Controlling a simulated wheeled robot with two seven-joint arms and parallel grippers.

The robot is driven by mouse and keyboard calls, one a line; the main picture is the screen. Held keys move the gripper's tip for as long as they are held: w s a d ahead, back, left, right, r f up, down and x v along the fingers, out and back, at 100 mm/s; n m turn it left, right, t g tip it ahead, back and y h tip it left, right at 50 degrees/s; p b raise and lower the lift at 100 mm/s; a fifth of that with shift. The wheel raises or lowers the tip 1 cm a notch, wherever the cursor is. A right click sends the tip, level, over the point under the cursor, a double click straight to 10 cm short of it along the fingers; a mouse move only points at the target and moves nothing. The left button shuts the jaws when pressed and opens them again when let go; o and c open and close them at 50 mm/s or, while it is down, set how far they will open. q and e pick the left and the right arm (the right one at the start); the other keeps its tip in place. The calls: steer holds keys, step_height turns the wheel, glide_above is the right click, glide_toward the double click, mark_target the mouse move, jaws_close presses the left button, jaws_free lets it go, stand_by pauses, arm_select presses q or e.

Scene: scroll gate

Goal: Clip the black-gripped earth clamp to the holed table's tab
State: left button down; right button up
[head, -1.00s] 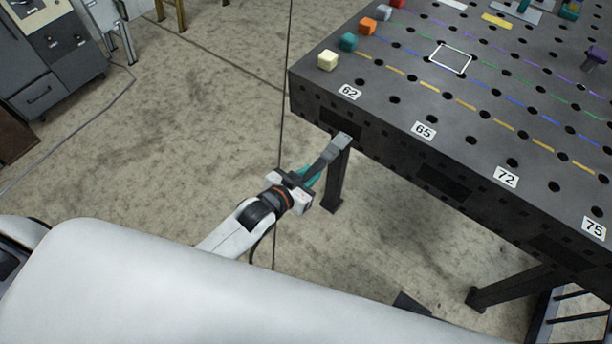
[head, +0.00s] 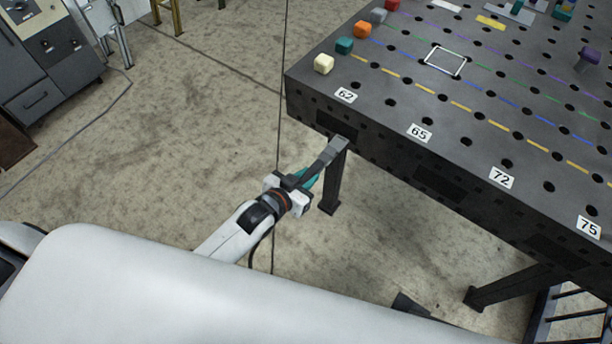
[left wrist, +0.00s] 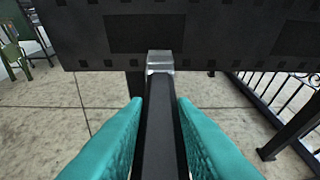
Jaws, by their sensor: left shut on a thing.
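The earth clamp (head: 322,160) has a dark grip and a grey metal jaw end. My left gripper (head: 309,180) has teal fingers shut on the clamp's black grip. It also shows in the left wrist view (left wrist: 160,112), with the grip between its fingers and the grey jaw (left wrist: 160,62) pointing ahead. The jaw end overlaps the lower edge of the holed table's side (head: 400,160) in both views. I cannot tell whether it touches. The tab is not clearly made out and may be hidden behind the jaw. My right gripper is not in view.
The table top carries coloured blocks, such as a cream one (head: 324,64), and a white square outline (head: 446,61). A dark table leg (head: 333,185) stands just behind the clamp. A grey cabinet (head: 45,75) stands at upper left. The floor between is clear.

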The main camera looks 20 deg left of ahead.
arm_select(q)
steer(key=shift+w+d+r, duration=0.1)
steer(key=shift+w+d, duration=0.05)
steer(key=shift+w, duration=0.35)
steer(key=shift+w+d, duration=0.15)
steer(key=shift+w, duration=0.2)
steer(key=shift+p, duration=0.3)
steer(key=shift+w+d, duration=0.1)
steer(key=shift+w, duration=0.2)
stand_by(0.5)
steer(key=shift+p, duration=0.35)
steer(key=shift+w, duration=0.2)
stand_by(0.7)
steer(key=c, duration=1)
jaws_free()
steer(key=shift+c, duration=0.2)
